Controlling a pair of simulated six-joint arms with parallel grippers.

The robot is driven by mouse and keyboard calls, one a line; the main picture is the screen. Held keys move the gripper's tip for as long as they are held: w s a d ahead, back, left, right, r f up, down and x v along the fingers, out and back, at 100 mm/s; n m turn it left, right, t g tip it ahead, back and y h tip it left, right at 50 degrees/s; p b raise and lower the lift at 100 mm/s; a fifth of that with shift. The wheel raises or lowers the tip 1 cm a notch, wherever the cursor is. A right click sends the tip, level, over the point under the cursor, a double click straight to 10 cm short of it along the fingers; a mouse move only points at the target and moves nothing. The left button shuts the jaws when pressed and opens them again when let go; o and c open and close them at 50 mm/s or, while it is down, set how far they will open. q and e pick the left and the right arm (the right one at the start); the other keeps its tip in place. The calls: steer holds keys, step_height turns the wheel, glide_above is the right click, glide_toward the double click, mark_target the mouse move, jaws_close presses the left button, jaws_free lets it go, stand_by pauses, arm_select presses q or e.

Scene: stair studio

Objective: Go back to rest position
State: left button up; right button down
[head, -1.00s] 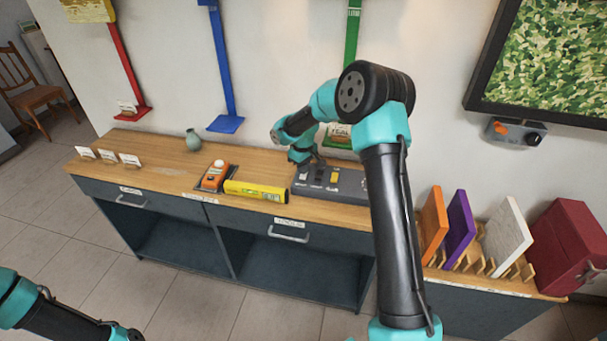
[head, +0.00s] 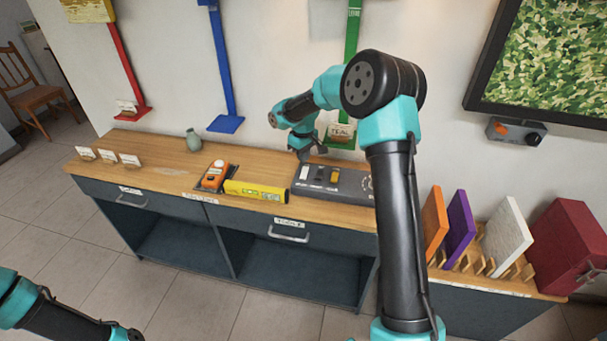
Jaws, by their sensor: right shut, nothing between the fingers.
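My right gripper (head: 304,156) is shut and empty. It points down just above the back left part of the grey switch panel (head: 299,188) on the wooden counter. The panel carries a white switch, a dark one and a yellow one, and a dial at its right end, partly beside my right arm. My left arm shows at the lower left, over the floor; its gripper is not in view.
On the counter (head: 160,150) stand a grey-green vase (head: 193,140), an orange device (head: 214,175), a yellow spirit level (head: 256,191) and several small white cards. At right are upright panels in a wooden rack (head: 478,264) and a red box (head: 568,246). A green strip hangs behind my right gripper.

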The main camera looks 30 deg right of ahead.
stand_by(0.3)
steer(key=s+a+f, duration=0.1)
steer(key=a, duration=0.3)
steer(key=s+a+f+y, duration=0.1)
steer(key=a, duration=0.2)
steer(key=s+a+f+y, duration=0.1)
steer(key=a, duration=0.3)
steer(key=shift+a+f+m+t, duration=0.3)
steer(key=shift+f+t, duration=0.1)
steer(key=shift+m+y, duration=0.3)
steer(key=shift+y, duration=0.1)
steer(key=s+a+f, duration=0.2)
steer(key=a+f, duration=0.1)
steer(key=shift+s, duration=0.2)
steer(key=s+a+f+m, duration=0.1)
steer(key=s+f+m, duration=0.1)
steer(key=s+f, duration=0.7)
steer(key=s+a+f+m+y, duration=0.1)
steer(key=s+a+f, duration=0.1)
steer(key=s+f, duration=0.7)
steer(key=s, duration=0.7)
steer(key=shift+a+f+m, duration=0.15)
steer(key=shift+a+m, duration=0.1)
steer(key=shift+m, duration=0.15)
steer(key=shift+s, duration=0.1)
